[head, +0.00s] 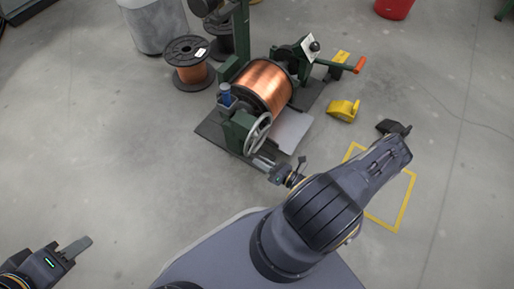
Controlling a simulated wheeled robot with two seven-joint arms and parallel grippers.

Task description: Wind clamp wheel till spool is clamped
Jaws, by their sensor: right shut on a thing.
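The large copper spool (264,86) lies on its side in the green winding stand, between its two end supports. The grey clamp wheel (258,133) is on the near green support (236,127). My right gripper (263,163) is at the wheel's lower near edge, shut on its rim or handle; the small size hides exactly which part. I cannot tell how tightly the clamp meets the spool. My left gripper (73,250) is low at the left, over bare floor and far from the stand; its finger gap does not show.
A smaller copper spool (190,68) stands behind the stand at the left, near a grey drum (155,24). An orange-handled crank (359,65) sticks out at the right. A yellow pedal-like object (343,109) lies on the floor. The floor at left is clear.

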